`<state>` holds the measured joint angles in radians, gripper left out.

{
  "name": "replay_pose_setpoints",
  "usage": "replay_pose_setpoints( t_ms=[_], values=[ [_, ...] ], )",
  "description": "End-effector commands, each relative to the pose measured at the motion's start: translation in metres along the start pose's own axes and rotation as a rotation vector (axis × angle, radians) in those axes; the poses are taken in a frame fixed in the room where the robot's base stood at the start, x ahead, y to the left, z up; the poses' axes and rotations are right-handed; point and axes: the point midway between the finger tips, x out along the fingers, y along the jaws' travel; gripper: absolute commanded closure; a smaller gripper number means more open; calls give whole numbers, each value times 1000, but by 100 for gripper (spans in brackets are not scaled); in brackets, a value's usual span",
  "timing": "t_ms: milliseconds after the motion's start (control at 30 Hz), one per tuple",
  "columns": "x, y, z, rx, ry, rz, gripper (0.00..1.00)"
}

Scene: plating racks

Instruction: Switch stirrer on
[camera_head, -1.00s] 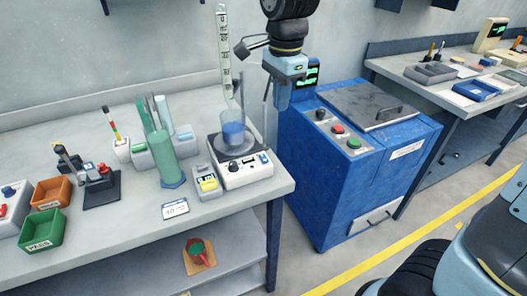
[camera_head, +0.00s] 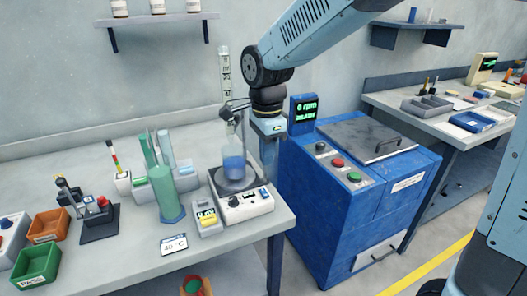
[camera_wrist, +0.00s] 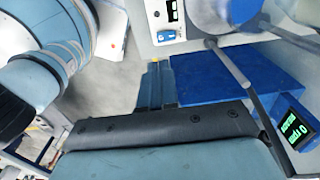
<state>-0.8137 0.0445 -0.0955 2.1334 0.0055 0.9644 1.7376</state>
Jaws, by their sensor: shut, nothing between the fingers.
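The stirrer (camera_head: 243,207) is a white box with a dark round plate, near the table's right front corner. A beaker of blue liquid (camera_head: 233,168) stands on its plate. Its front panel has a black knob (camera_head: 233,202) and a small blue and white switch (camera_head: 264,192). In the wrist view the switch (camera_wrist: 167,36) shows at the stirrer's front, beside a dark display. My gripper (camera_head: 268,160) is shut and empty, pointing down just right of the beaker, above and apart from the switch. Its fingers (camera_wrist: 154,82) also show in the wrist view.
A rod stand (camera_head: 235,110) rises close behind the beaker. A blue cabinet (camera_head: 340,215) with a screen reading 0 rpm (camera_head: 303,110) stands right of the table. A small grey box with a yellow display (camera_head: 207,220) sits left of the stirrer. A 40 °C card (camera_head: 174,244) lies in front.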

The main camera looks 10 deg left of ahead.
Motion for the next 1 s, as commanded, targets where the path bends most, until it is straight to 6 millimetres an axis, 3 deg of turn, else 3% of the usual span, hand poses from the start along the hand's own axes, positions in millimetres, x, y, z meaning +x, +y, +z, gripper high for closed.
replay_pose_setpoints(
  t_ms=[500,700,1000],
  values=[
    [87,1,0,-2,1,3,100],
    [102,0,1,-1,0,1,100],
    [105,0,1,-2,0,0,100]
  ],
)
